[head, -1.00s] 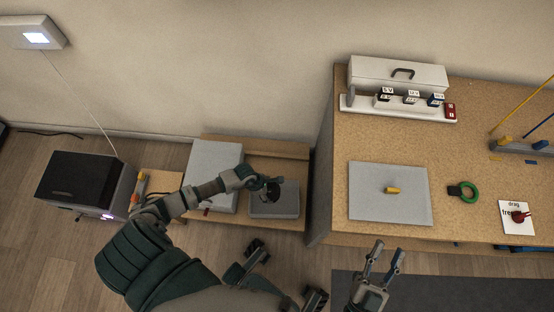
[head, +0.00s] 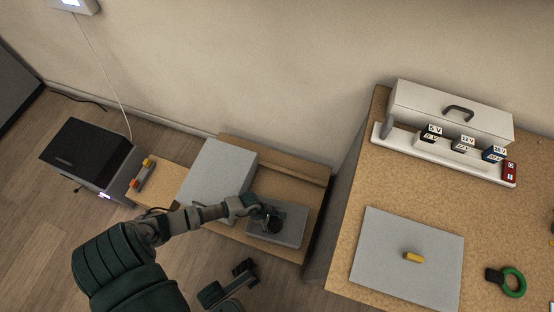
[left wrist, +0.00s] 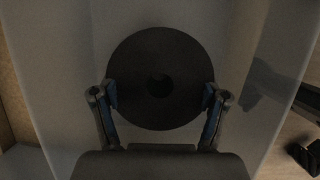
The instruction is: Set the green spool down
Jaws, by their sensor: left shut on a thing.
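My left gripper (head: 262,214) is over a low grey block (head: 289,236) on the low wooden bench. It is shut on a round, dark spool (head: 273,222). In the left wrist view the spool (left wrist: 160,52) is a near-black disc with a centre hole, held at its sides between the two blue-padded fingers (left wrist: 160,97). Its green colour does not show in this dim light. A grey surface lies behind the spool; I cannot tell whether the spool touches it.
A larger grey box (head: 216,170) stands left of the block. On the right workbench are a grey plate (head: 390,285) with a yellow piece (head: 413,257), a green ring (head: 513,282), and a handled box (head: 450,108) behind labelled blocks. A black printer-like box (head: 88,156) stands far left.

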